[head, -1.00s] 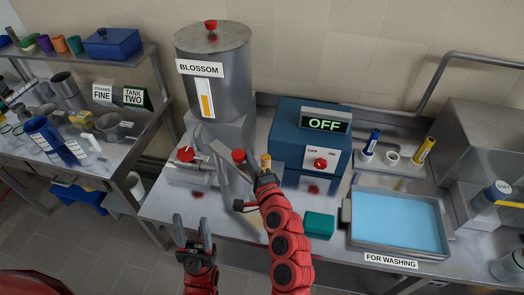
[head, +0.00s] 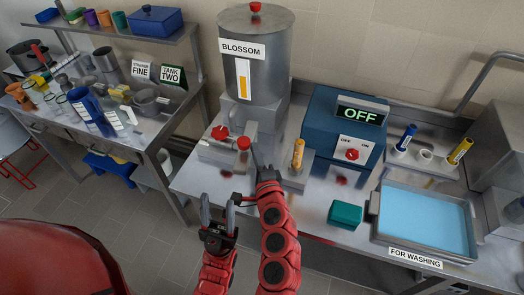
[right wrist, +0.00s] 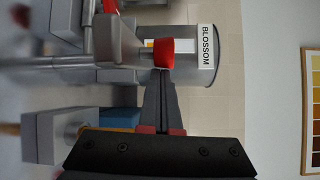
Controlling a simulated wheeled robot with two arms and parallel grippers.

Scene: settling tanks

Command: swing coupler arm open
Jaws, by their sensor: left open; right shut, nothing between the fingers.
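The coupler arm, a grey bar with a red knob (head: 243,143) at its end, sits low at the front of the BLOSSOM tank (head: 256,72), beside a red-handled valve (head: 220,132). The red knob (right wrist: 163,52) also shows in the right wrist view, on the grey bar (right wrist: 118,42). My right gripper (head: 258,150) is shut and empty, its fingertips (right wrist: 163,72) right at the knob; I cannot tell whether they touch it. My left gripper (head: 218,200) is open and empty, in front of the bench edge.
A stand with an orange peg (head: 298,155) is close right of my right gripper. Further right are the blue OFF box (head: 325,110), a teal block (head: 345,214) and a water basin (head: 425,220). A cluttered side table (head: 150,125) stands left, past a floor gap.

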